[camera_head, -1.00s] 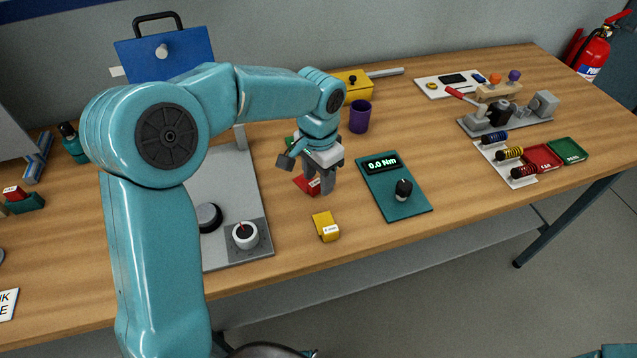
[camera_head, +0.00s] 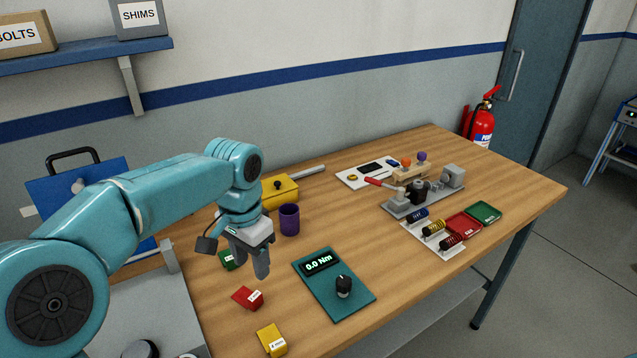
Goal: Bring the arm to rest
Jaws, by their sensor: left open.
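My left arm comes in from the left, and its gripper (camera_head: 250,262) points down over the wooden table with the jaws apart and nothing between them. It hangs to the left of the purple cup (camera_head: 289,219) and the green torque meter (camera_head: 325,283), which reads 0.0 Nm. A red block (camera_head: 247,298) and a yellow block (camera_head: 271,341) lie on the table below and in front of it. A green block (camera_head: 228,259) is partly hidden behind the gripper. My right gripper is not in view.
A yellow box (camera_head: 281,192) stands behind the cup. A lever fixture (camera_head: 423,195), a card with coloured spring pieces (camera_head: 433,239), and red (camera_head: 463,224) and green (camera_head: 484,212) trays sit at the right. Bare table lies between the meter and the fixture.

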